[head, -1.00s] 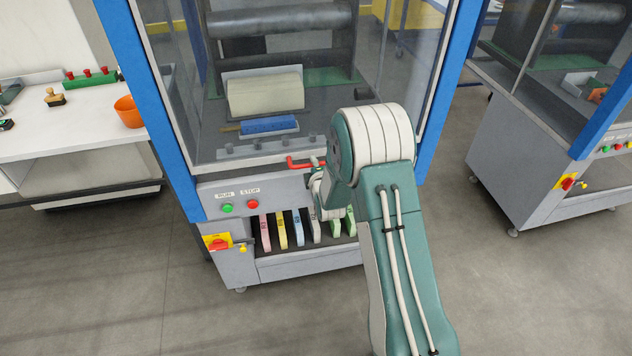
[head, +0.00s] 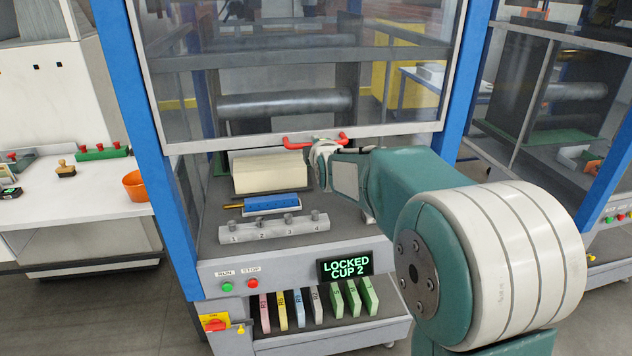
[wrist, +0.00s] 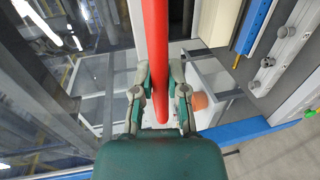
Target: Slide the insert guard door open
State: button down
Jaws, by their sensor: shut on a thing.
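The insert guard door (head: 300,75) is a clear panel in a grey frame on the blue-posted machine. In the head view its lower edge is well above the machine bed, leaving an opening beneath. A red handle (head: 298,145) sits on that lower edge. My gripper (head: 318,150) is shut on the handle's right part. In the wrist view the gripper (wrist: 160,92) has its two fingers on either side of the red handle bar (wrist: 158,40). My arm hides part of the machine's right side.
Inside the opening are a cream paper stack (head: 270,172), a blue block (head: 272,203) and a numbered bar with knobs (head: 274,230). A display (head: 345,268) reads "LOCKED CUP 2". A white side table (head: 80,195) with an orange cup (head: 136,186) stands left.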

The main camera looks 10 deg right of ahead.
notch_tip(320, 180, up, 11)
jog(key=shift+r, duration=0.1)
dwell(0.4)
jog(key=c, duration=0.6)
grip_release()
jog(key=shift+c, duration=0.2)
jog(key=v, duration=1.1)
jog(key=shift+s, duration=0.4)
